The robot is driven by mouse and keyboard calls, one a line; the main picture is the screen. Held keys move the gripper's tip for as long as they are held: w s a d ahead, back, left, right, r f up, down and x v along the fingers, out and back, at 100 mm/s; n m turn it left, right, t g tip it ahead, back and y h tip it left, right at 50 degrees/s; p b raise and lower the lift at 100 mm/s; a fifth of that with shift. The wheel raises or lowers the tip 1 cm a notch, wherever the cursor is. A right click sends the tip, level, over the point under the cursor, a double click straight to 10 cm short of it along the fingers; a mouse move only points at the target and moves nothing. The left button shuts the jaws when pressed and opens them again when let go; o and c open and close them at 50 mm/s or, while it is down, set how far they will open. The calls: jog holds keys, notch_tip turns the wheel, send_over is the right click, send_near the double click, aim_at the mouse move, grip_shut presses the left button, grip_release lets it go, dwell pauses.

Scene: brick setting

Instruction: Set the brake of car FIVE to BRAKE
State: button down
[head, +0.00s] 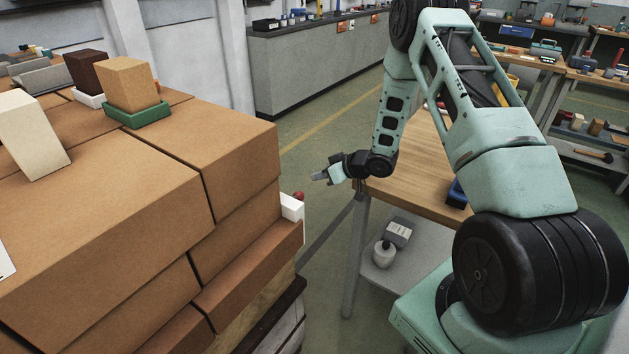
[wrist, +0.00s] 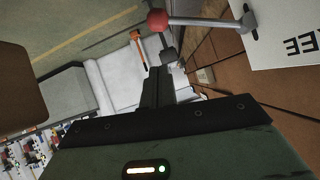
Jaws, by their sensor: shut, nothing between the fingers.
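The brake lever shows in the wrist view as a grey rod (wrist: 205,22) with a red ball knob (wrist: 157,21). Its pivot end lies by a white plate (wrist: 285,28) where the upside-down letters "EE" are readable. The rest of the wording, any car number and the BRAKE mark are out of view. In the head view the red knob (head: 298,196) shows just above a white piece (head: 291,208) at the brick stack's right side. My gripper (head: 318,177) is shut and empty, apart from the knob. Its closed fingers (wrist: 158,74) show below the knob in the wrist view.
A large stack of brown blocks (head: 120,180) fills the left, with a green tray (head: 140,115) holding a tan block on top. A wooden table (head: 425,165) stands right of the gripper. Open floor (head: 312,150) lies between stack and table. A grey counter (head: 320,65) runs behind.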

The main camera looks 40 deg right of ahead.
jog(key=v, duration=0.6)
jog(key=shift+d, duration=0.3)
jog(key=shift+r, duration=0.1)
jog(key=s+a+r+m+g+h, duration=0.1)
jog(key=s+a+r+g+h, duration=0.1)
jog(key=s+a+r+h, duration=0.3)
jog(key=s+a+r+m+g+h, duration=0.1)
jog(key=s+a+r+g, duration=0.2)
jog(key=r, duration=0.4)
jog(key=s+a+r+n+g, duration=0.2)
jog(key=s+a+r+n, duration=0.1)
jog(key=s+a, duration=0.9)
jog(key=s+a+r+n+g+y+p, duration=0.1)
jog(key=s+a+r+n+g, duration=0.2)
jog(key=s+a, duration=0.9)
jog(key=shift+a+r+y+p, duration=0.2)
jog(key=shift+a+y+p, duration=0.1)
jog(key=shift+a, duration=0.75)
